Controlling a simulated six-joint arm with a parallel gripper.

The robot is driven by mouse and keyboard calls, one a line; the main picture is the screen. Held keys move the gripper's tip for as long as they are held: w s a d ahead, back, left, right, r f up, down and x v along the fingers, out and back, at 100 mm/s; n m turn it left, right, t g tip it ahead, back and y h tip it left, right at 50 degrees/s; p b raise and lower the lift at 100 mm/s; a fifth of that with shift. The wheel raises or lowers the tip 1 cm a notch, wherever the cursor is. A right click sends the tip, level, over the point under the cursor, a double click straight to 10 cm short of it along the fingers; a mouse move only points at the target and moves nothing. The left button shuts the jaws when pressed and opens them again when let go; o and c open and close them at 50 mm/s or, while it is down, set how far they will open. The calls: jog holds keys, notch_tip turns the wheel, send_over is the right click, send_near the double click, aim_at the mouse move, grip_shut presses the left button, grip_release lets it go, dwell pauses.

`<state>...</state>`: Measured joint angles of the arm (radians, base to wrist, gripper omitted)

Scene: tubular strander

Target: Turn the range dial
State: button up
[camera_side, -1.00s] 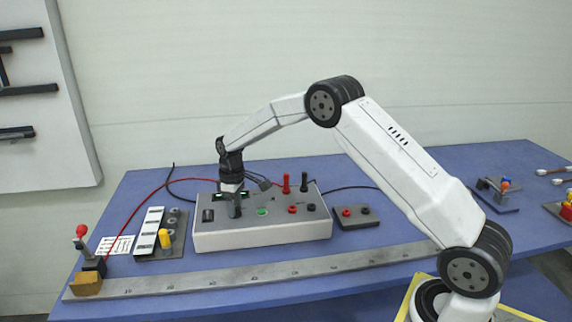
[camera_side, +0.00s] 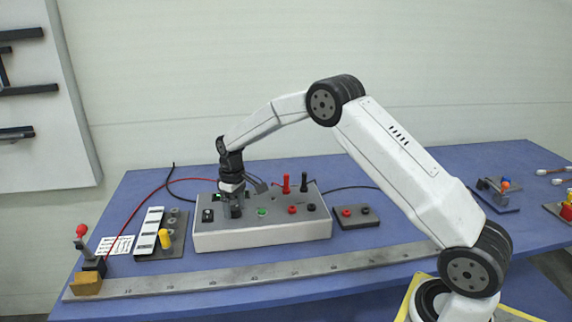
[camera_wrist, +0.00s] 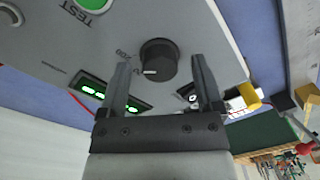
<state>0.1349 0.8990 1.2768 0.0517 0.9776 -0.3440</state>
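The range dial (camera_wrist: 158,60) is a round black knob with a white pointer line on the grey instrument box (camera_side: 262,235). In the wrist view the pointer faces left, below the printed "200". My gripper (camera_wrist: 160,68) is open, with one finger on each side of the dial and a visible gap to each finger. In the side view my gripper (camera_side: 232,204) points down at the left part of the box top, and the dark dial (camera_side: 237,212) shows partly between the fingers. Contact with the dial cannot be seen.
A green TEST button (camera_side: 262,212) and red and black terminals (camera_side: 292,209) lie right of the dial. A lit green display (camera_wrist: 105,96) and a black switch (camera_side: 208,215) are close to my fingers. Upright probes (camera_side: 286,184) and cables stand behind.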

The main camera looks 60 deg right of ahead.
aim_at(236, 208)
jog(key=shift+r, duration=0.1)
jog(key=shift+d+r, duration=0.2)
jog(key=shift+r, duration=3.55)
jog(key=shift+s+a+r, duration=0.1)
jog(key=shift+s+a, duration=0.05)
jog(key=shift+s, duration=0.05)
jog(key=s+a+f+m+t, duration=0.1)
jog(key=s+a, duration=0.2)
jog(key=s, duration=1)
jog(key=s+a+f+m+t, duration=0.1)
jog(key=s+a, duration=0.3)
jog(key=s, duration=1)
jog(key=shift+s+f+t+h, duration=0.15)
jog(key=shift+f+t+h, duration=0.15)
jog(key=shift+f, duration=0.3)
